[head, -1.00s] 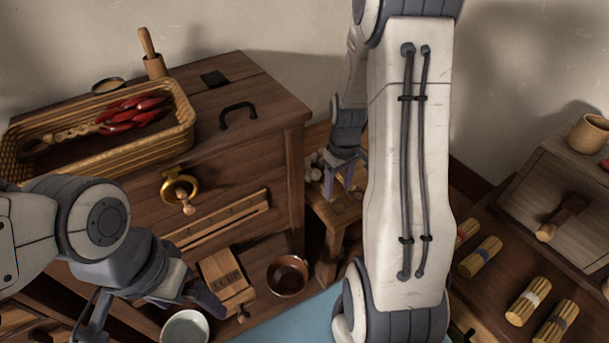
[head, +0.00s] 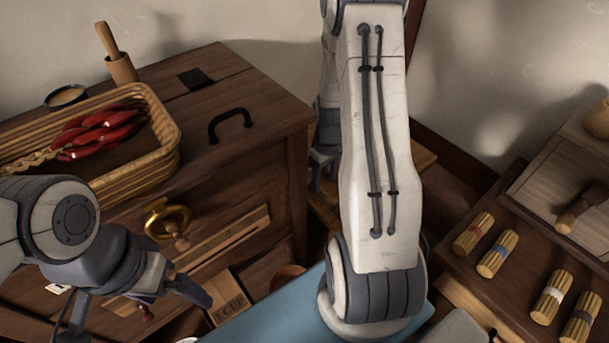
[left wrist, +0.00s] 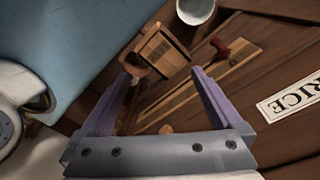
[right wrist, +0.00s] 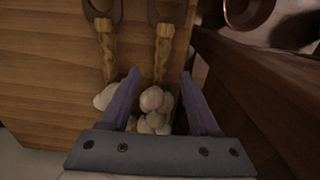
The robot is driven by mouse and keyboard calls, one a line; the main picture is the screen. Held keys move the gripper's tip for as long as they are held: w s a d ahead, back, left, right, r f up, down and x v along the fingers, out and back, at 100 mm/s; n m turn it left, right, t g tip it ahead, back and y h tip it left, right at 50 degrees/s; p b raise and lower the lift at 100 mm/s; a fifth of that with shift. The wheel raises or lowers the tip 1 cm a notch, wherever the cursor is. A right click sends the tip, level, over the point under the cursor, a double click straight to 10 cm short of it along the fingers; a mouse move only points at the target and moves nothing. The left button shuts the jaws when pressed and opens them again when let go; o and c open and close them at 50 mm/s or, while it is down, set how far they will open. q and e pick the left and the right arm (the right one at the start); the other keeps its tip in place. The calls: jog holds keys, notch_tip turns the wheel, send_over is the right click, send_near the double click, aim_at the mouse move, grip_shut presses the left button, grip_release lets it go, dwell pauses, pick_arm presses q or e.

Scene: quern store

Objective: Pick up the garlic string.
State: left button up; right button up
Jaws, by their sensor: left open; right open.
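In the right wrist view, two garlic strings lie on a wooden surface: white bulbs with braided stalks ending in brown loops. The middle garlic string (right wrist: 154,102) has its bulbs between the spread fingers of my right gripper (right wrist: 160,73), with its braid running away past the fingertips. The other garlic string (right wrist: 105,52) lies to the left, its bulbs partly hidden by the left finger. In the head view my right gripper (head: 322,168) is mostly behind my arm, and no garlic shows. My left gripper (left wrist: 161,72) is open and empty; it also shows in the head view (head: 178,285).
A chest (head: 262,100) with a black handle stands left of my right arm and bears a wicker basket (head: 172,150) of red peppers. A dark table (head: 505,285) with several tied bundles is at right. A brown bowl (right wrist: 247,12) is near the right gripper's view top.

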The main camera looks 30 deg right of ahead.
aim_at(324, 190)
jog(key=f, duration=0.5)
jog(key=shift+s+a+f+b, duration=0.1)
jog(key=shift+s+f+b, duration=0.1)
jog(key=shift+b, duration=0.2)
jog(key=shift+r, duration=0.1)
grip_shut()
